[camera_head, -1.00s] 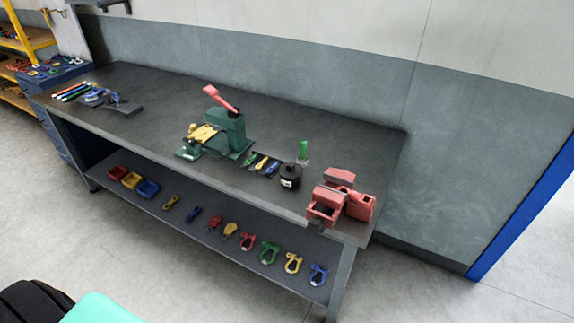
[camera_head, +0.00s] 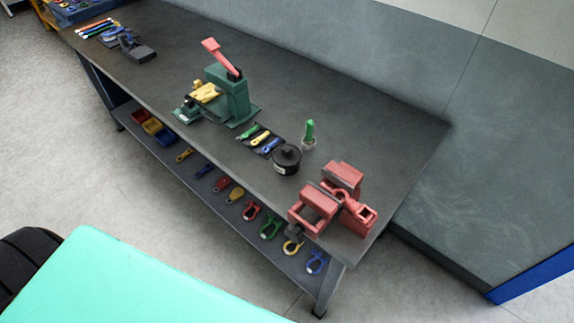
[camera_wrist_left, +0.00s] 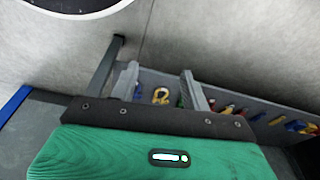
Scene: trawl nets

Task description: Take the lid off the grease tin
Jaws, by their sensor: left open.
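The grease tin (camera_head: 287,162) is a short black round tin with a pale label on its side. It stands on the dark workbench (camera_head: 380,115) near the front edge, left of the red vise. Its black lid (camera_head: 287,151) is on top, with a small knob. My left gripper (camera_wrist_left: 158,80) shows only in the left wrist view, its two grey fingers apart with nothing between them. Behind them are the bench's lower shelf and floor; the tin is not visible there. My right gripper is in neither current view.
A red vise (camera_head: 334,203) stands close right of the tin. Several shackles lie on the lower shelf (camera_head: 180,140).

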